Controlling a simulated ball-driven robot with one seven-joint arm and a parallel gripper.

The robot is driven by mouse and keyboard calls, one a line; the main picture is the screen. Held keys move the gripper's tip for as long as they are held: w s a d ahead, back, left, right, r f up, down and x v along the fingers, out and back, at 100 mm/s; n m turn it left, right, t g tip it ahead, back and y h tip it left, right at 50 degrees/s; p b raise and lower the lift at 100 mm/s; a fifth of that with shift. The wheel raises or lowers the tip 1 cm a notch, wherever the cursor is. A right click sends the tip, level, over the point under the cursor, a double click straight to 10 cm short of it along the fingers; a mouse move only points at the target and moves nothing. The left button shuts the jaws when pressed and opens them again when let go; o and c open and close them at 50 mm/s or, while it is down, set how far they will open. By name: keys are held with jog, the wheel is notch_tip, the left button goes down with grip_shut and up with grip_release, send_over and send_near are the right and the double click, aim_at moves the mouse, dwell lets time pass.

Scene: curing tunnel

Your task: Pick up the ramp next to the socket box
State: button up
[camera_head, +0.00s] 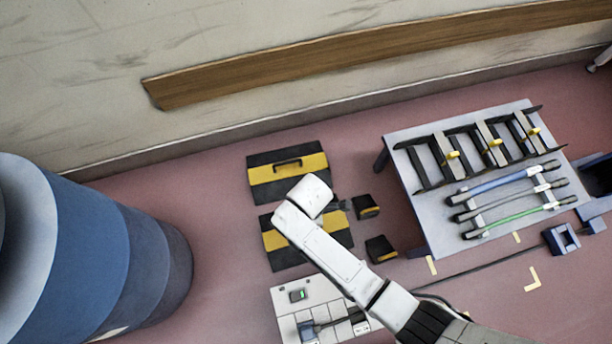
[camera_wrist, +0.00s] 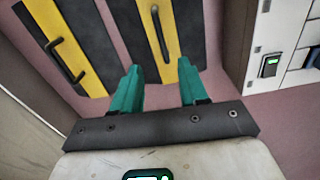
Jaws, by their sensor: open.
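Two black ramps with yellow stripes lie on the pink floor. The ramp next to the socket box (camera_head: 276,241) is partly hidden behind my arm in the head view. In the wrist view the same ramp (camera_wrist: 179,30) is at the top middle, its black handle standing on the yellow stripe. The white socket box (camera_head: 287,300) is just below that ramp in the head view and at the right edge of the wrist view (camera_wrist: 288,35). My gripper (camera_wrist: 159,67) is open and empty, its teal fingers either side of the handle's line in the picture, apart from the handle.
The other ramp (camera_head: 287,180) lies nearer the wall. Two small black-yellow blocks (camera_head: 366,206) (camera_head: 381,249) lie to the right. A grey table (camera_head: 440,235) with racks and cables stands further right. A large blue cylinder (camera_head: 120,260) is at left, with clear floor between.

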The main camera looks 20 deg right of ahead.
jog(key=shift+n, duration=0.4)
jog(key=f+b, duration=0.1)
jog(key=f, duration=0.1)
jog(key=f+b, duration=0.1)
jog(key=f, duration=0.1)
jog(key=a+f+b, duration=0.1)
jog(key=f, duration=0.1)
jog(key=shift+f+b, duration=2.4)
jog(key=shift+f, duration=0.75)
grip_shut()
jog(key=shift+r, duration=0.15)
